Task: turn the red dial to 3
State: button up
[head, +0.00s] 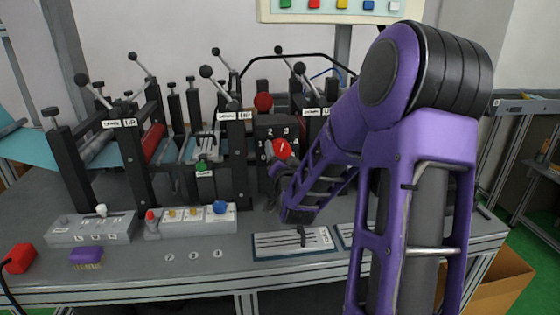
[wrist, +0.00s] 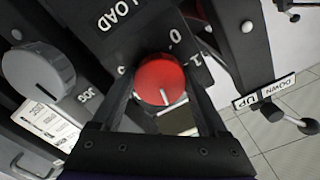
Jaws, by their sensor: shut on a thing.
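The red dial (head: 281,149) is on the dark panel (head: 277,124) in the middle of the machine line. In the wrist view the red dial (wrist: 158,78) sits between my gripper's two fingers (wrist: 160,88), which are shut on it from both sides. Its white line points down and slightly right there. The numerals 0 and 1 show at its upper right; the numerals on the lower side are hidden by my fingers.
A grey dial (wrist: 40,72) is left of the red one in the wrist view. Black levers with ball knobs (head: 206,72) stand around the panel. A blue knob (head: 220,207), a red block (head: 19,258) and a purple brush (head: 86,257) are on the bench front.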

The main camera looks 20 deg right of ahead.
jog(key=shift+m+b, duration=0.5)
jog(key=shift+m, duration=0.5)
jog(key=shift+r, duration=0.1)
jog(key=o, duration=1.3)
jog(key=shift+c, duration=0.2)
